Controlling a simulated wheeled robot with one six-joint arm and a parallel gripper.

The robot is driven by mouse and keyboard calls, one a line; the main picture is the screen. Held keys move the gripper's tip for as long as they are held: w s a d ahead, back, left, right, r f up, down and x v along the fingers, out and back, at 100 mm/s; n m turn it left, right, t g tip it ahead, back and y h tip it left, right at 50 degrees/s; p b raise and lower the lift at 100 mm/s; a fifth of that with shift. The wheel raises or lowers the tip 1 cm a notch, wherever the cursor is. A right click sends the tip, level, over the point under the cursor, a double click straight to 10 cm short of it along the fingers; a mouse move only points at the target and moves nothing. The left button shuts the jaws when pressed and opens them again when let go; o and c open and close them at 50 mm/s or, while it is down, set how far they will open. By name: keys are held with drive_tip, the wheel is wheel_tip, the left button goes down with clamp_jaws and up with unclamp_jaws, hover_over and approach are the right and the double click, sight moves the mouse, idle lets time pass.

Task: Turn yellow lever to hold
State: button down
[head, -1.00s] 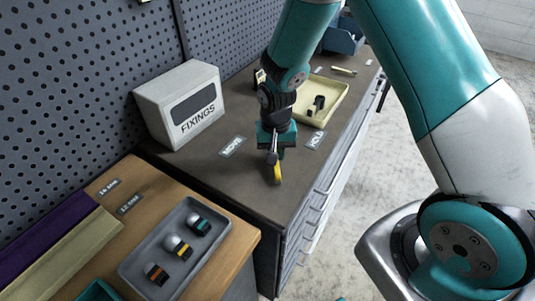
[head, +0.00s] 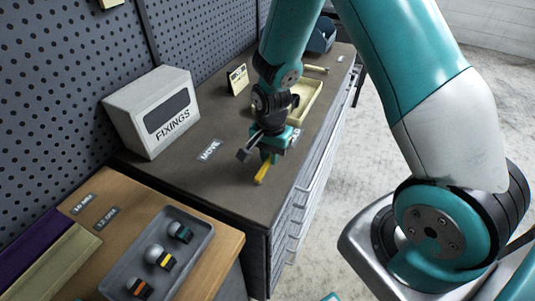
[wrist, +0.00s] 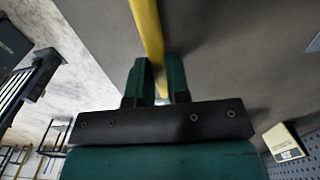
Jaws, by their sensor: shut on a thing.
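The yellow lever (head: 263,174) is on the dark bench top, between the MOVE label (head: 210,150) and the HOLD label (head: 296,135). My gripper (head: 269,158) is shut on the lever, low over the bench. The lever's near end sticks out toward the lower left in the head view, and its far part is hidden by my gripper. In the wrist view, the yellow lever (wrist: 148,35) runs between the two green fingers (wrist: 158,80). My gripper covers part of the HOLD label. The lever's pivot is not clear to see.
A white FIXINGS box (head: 155,110) stands at the left against the pegboard. A pale yellow tray (head: 312,103) lies behind my gripper. A grey tray (head: 195,262) with several knobs sits on the wooden bench at front left. The bench's drawer side drops off at right.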

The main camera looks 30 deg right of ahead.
drive_tip(key=shift+d, duration=0.1)
idle(0.3)
drive_tip(key=c, duration=1.1)
unclamp_jaws()
drive_tip(key=shift+s, duration=0.1)
drive_tip(key=shift+r, duration=0.15)
wheel_tip(320, 180, up, 17)
drive_tip(key=shift+r+b, duration=0.1)
drive_tip(key=shift+b, duration=0.55)
